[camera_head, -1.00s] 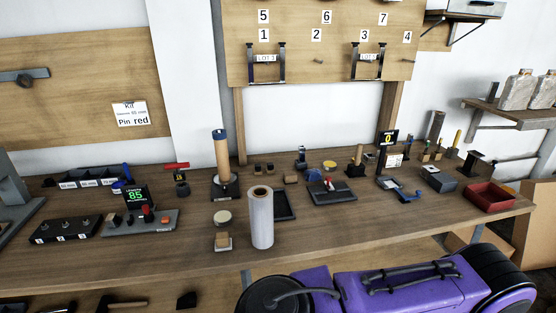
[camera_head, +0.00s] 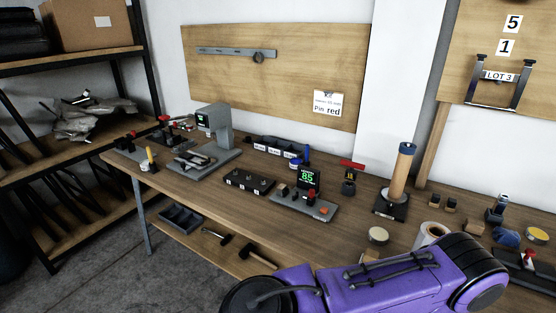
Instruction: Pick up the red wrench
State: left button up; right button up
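No object is plainly recognisable as a red wrench. A tool with a red bar-shaped top (camera_head: 352,164) stands upright on the workbench (camera_head: 225,204), right of the lit display (camera_head: 309,178). It has a dark body with a small yellow-marked label; I cannot tell whether it is a wrench. Other small red parts (camera_head: 164,118) show at the bench's far left end, too small to identify. A purple arm link of mine crosses the lower right in front of the bench. Neither of my grippers is in view.
A grey stand (camera_head: 214,130), a black block with knobs (camera_head: 249,181) and a tall brown cylinder (camera_head: 401,172) stand on the bench. A hammer (camera_head: 258,256) lies on the lower shelf. A metal shelf rack (camera_head: 72,57) stands left. Open floor shows at lower left.

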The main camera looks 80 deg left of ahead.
aim_at(350, 175)
jog(key=u, duration=2.35)
